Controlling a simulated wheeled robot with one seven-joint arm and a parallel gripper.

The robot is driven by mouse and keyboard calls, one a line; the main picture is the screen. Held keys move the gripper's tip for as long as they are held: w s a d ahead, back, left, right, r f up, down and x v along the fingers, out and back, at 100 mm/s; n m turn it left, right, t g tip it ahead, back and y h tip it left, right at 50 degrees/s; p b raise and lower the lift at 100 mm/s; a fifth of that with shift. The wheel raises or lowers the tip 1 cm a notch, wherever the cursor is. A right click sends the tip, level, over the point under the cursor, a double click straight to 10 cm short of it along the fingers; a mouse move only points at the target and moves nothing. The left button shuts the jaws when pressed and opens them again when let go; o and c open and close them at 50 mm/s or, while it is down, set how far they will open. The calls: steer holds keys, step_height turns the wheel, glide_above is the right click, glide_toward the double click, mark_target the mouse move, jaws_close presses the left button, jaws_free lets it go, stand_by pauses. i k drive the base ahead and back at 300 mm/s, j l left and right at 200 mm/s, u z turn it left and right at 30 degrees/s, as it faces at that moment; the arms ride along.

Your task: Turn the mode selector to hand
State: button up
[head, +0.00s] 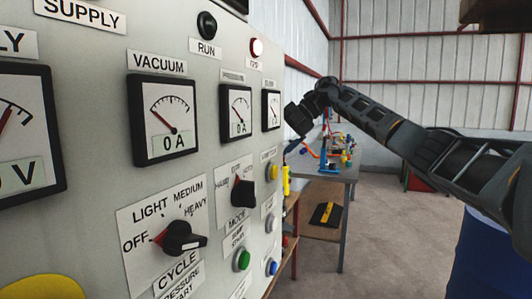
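The mode selector (242,193) is a black rotary knob with red on its upper part. It sits on a white plate on the grey control panel, above the label MODE. The plate's small position lettering, partly behind the knob, is hard to read, and I cannot tell for sure which position the knob marks. My gripper (290,147) is at the end of my arm, past the panel's right edge, higher than the mode selector and to its right. It appears apart from the knob. Its fingers are small and dark, so their opening is unclear.
The cycle selector (180,238) is a similar knob at lower left. A green button (242,260) and a yellow button (271,172) are near the mode selector. Meters, including the vacuum meter (163,118), sit above. A workbench (343,174) stands behind; a blue drum (490,262) is at right.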

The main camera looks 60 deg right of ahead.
mark_target(244, 194)
steer(key=k+l, duration=0.8)
